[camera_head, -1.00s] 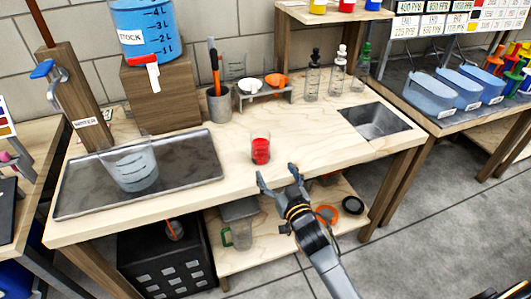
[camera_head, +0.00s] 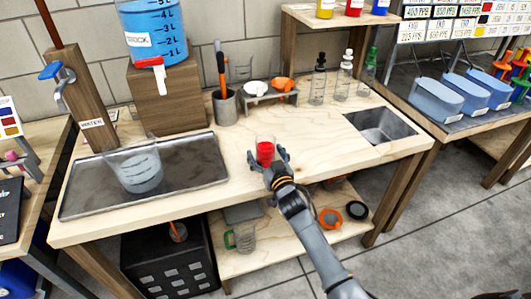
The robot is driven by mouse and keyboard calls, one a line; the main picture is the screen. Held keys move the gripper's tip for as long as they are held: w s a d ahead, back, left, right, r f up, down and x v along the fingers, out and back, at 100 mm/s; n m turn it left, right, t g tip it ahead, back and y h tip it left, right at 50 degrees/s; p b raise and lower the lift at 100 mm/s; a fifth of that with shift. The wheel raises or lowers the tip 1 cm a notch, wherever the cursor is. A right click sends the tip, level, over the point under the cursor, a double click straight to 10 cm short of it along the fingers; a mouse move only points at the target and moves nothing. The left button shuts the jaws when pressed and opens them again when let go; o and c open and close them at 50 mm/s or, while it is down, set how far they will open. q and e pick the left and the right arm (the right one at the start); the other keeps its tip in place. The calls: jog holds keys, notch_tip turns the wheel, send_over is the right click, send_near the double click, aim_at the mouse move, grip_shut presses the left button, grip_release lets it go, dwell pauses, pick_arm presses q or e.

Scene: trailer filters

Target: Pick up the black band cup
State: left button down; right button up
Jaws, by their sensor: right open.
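A clear cup with red contents (camera_head: 265,151) stands upright on the wooden worktop near its front edge. I cannot make out a black band on it. My right gripper (camera_head: 267,157) is open at the near side of this cup, with a finger toward each side. The picture is too small to tell whether the fingers touch it. A larger clear cup (camera_head: 139,172) stands on the metal tray (camera_head: 195,171) at the left. My left gripper is not in view.
A grey holder with tools (camera_head: 224,107), a small rack with bowls (camera_head: 270,98) and several dropper bottles (camera_head: 343,77) stand behind. The lower shelf holds a mug (camera_head: 243,238) and a black ring (camera_head: 356,210).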

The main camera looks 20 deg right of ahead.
jog(key=c, duration=1.4)
jog(key=shift+r, duration=0.2)
jog(key=shift+r, duration=0.95)
jog(key=s+a+r+p, duration=0.1)
jog(key=s+a+r, duration=0.1)
jog(key=s+r, duration=0.2)
notch_tip(320, 180, up, 3)
jog(key=shift+a+f, duration=0.2)
jog(key=s+a+r, duration=0.4)
jog(key=s, duration=0.4)
jog(key=shift+a, duration=0.2)
